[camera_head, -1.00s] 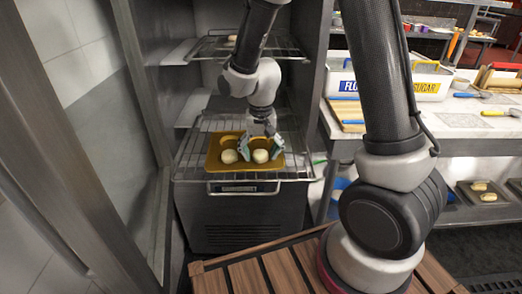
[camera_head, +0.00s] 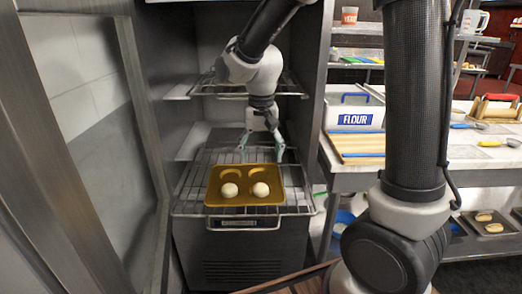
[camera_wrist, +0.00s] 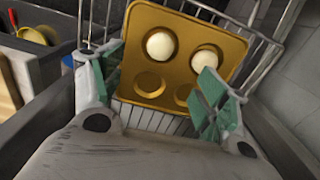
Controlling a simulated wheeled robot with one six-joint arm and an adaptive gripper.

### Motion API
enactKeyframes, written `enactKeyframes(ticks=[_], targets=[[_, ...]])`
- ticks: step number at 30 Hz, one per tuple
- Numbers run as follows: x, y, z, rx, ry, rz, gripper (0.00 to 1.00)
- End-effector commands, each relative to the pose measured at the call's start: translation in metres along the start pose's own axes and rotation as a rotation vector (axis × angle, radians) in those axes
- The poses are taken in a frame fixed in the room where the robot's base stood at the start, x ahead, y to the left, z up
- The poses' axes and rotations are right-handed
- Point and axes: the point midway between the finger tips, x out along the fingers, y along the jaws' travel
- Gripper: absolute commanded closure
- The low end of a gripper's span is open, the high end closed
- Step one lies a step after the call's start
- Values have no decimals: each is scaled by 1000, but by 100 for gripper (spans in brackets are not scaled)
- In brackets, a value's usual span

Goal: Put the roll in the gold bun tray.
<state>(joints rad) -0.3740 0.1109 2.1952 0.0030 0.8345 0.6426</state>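The gold bun tray (camera_head: 244,202) sits on a wire rack inside the open cabinet. It also shows in the wrist view (camera_wrist: 187,75). Two pale round rolls sit in its front two cups: a left roll (camera_head: 229,190) and a right roll (camera_head: 261,189). In the wrist view both rolls show at the tray's far side, one at left (camera_wrist: 161,45) and one at right (camera_wrist: 207,59). The two back cups look empty. My gripper (camera_head: 261,152) is open and empty above the tray's back edge, apart from both rolls. Its green fingers are spread in the wrist view (camera_wrist: 158,80).
An upper wire rack (camera_head: 215,88) crosses the cabinet above. The cabinet walls and open door stand close on both sides. A counter at right holds a white flour bin (camera_head: 354,117) and a board (camera_head: 357,145). Other trays with rolls (camera_head: 489,221) lie on a lower shelf.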

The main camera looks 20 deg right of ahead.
Motion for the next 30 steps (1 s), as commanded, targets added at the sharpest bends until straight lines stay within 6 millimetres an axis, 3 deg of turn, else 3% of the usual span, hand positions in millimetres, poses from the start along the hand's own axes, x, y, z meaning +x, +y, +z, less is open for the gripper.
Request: enactKeyframes(ticks=[7, 10, 14, 18, 21, 25, 30], targets=[[-12, 3, 1, -1, 3, -2, 26], [-27, 18, 5, -15, 27, -19, 26], [-64, 64, 26, -62, 96, -53, 26], [-97, 122, 65, -133, 198, -76, 26], [-109, 154, 95, -182, 267, -76, 26], [-114, 180, 126, -231, 333, -64, 26], [-114, 193, 143, -261, 371, -51, 26]])
